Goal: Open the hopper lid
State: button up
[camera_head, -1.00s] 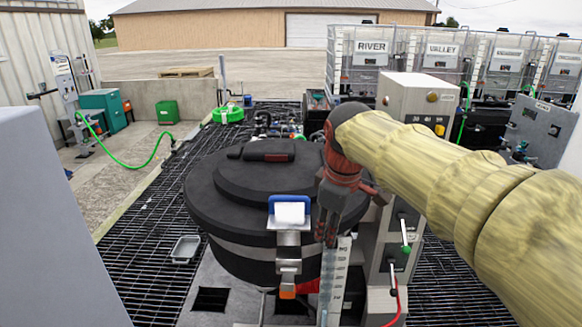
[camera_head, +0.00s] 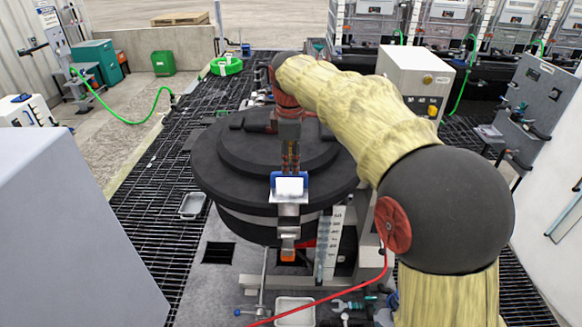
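The hopper is a round black drum with a wide stepped black lid (camera_head: 225,165). The lid lies flat on it, closed. A latch (camera_head: 289,187) with a blue-and-white top and an orange lower end sits on the hopper's front. My gripper (camera_head: 289,170) is over the lid, just behind the latch, with my arm reaching in from the right. The fingertips are hidden or too small to read, so I cannot tell whether they are open or touch anything. The lid's handle (camera_head: 240,122) is partly hidden behind my wrist.
A control box (camera_head: 413,75) stands behind my arm on the right. A grey panel (camera_head: 540,105) is further right. A small metal tray (camera_head: 192,205) lies on the grating left of the hopper. A red hose (camera_head: 330,296) crosses the front. Open grating lies at left.

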aim_at(291, 174)
jog(key=shift+w+f, duration=0.2)
jog(key=shift+f, duration=0.75)
jog(key=shift+w+f, duration=0.15)
jog(key=shift+f, duration=0.8)
jog(key=shift+c, duration=0.3)
grip_shut()
